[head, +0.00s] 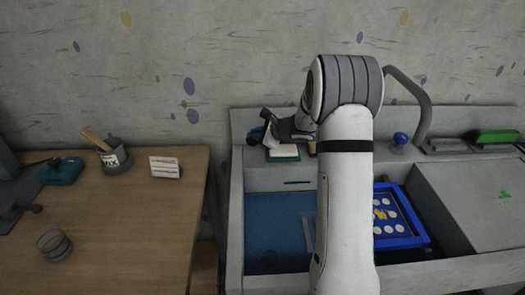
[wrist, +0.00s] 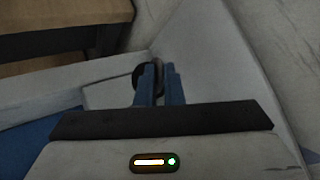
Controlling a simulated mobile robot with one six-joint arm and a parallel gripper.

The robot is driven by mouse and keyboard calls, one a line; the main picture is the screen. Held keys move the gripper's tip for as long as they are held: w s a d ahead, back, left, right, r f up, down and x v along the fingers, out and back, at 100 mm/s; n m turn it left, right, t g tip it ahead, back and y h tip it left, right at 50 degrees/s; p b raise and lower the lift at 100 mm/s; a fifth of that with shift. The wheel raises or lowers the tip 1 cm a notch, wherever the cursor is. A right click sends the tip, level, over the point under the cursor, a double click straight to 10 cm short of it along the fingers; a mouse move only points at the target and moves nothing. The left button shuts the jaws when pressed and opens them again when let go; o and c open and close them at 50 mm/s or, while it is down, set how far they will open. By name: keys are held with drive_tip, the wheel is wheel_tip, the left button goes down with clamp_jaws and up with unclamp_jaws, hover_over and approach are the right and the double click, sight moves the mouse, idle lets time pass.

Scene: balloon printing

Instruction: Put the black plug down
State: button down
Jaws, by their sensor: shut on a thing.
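My gripper (wrist: 160,85) shows in the wrist view as two blue fingers close together. The black plug (wrist: 139,80), dark and round, is at their tips and is held there, partly hidden by the fingers. Below it in that view is the pale top of the sink unit, and I cannot tell whether the plug touches it. In the head view my gripper is at the back left corner of the sink unit, small and partly hidden by my arm. The plug cannot be made out clearly there.
The sink unit (head: 236,190) has a blue-floored basin (head: 275,225) and a blue tray (head: 418,238) with white discs. A tap (head: 425,95), a blue knob (head: 400,138) and a green brush (head: 497,136) are behind. A wooden table (head: 130,230) on the left holds a pot (head: 116,160) and a white block (head: 165,167).

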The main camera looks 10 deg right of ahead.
drive_tip(key=shift+f, duration=2.75)
drive_tip(key=shift+f, duration=0.2)
drive_tip(key=c, duration=1.6)
unclamp_jaws()
drive_tip(key=shift+r, duration=0.1)
drive_tip(key=shift+o, duration=0.2)
